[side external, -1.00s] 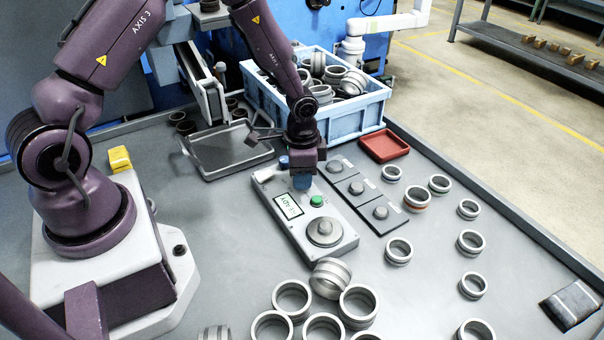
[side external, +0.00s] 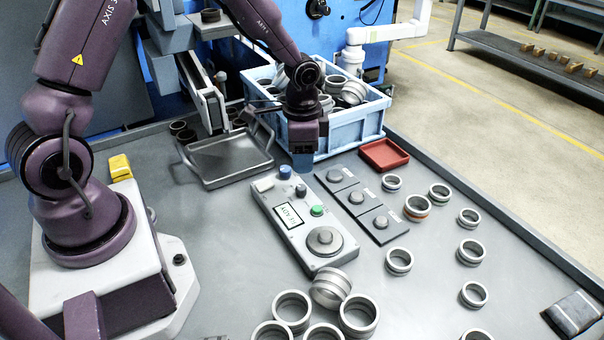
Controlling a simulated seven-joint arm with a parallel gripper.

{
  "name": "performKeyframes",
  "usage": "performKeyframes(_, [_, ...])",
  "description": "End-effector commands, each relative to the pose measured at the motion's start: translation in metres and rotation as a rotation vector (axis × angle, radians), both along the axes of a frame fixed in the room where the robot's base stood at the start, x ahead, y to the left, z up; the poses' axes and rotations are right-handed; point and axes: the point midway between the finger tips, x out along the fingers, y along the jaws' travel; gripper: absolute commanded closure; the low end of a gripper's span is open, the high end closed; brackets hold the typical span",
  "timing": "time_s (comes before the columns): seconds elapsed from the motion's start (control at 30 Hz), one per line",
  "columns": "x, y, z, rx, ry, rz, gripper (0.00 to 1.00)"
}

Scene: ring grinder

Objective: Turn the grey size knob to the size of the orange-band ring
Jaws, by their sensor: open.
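The control box (side external: 272,217) stands mid-table with a screen (side external: 289,216) reading READY. On it are a large round grey knob (side external: 324,240), a green button (side external: 317,210), a blue knob (side external: 285,172) and a small dark knob (side external: 301,191). I cannot tell for sure which knob is the size knob; the large one is grey. The orange-band ring (side external: 417,207) lies flat on the table right of the box. My gripper (side external: 303,168) is open, pointing down above the back end of the box, apart from the large knob. Its fingers show only in small part.
Behind are a blue crate (side external: 350,132) of rings, a red tray (side external: 384,154) and a grey tray (side external: 225,165). Plain rings (side external: 398,260) stand at right; several more crowd the box's front end.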

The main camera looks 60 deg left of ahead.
Motion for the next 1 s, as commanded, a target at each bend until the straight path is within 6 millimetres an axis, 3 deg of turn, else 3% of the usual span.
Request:
performKeyframes(0.1, [0.0,0.001,0.025,0.002,-0.003,0.001,0.49])
performKeyframes(0.3, [0.0,0.0,0.046,0.001,0.0,-0.001,0.49])
performKeyframes(0.77, [-0.001,0.0,0.05,0.0,0.004,0.02,0.49])
performKeyframes(0.87, [-0.021,0.0,0.045,-0.007,0.063,0.118,0.49])
performKeyframes(1.0, [-0.047,0.001,0.074,0.029,0.052,0.239,0.49])
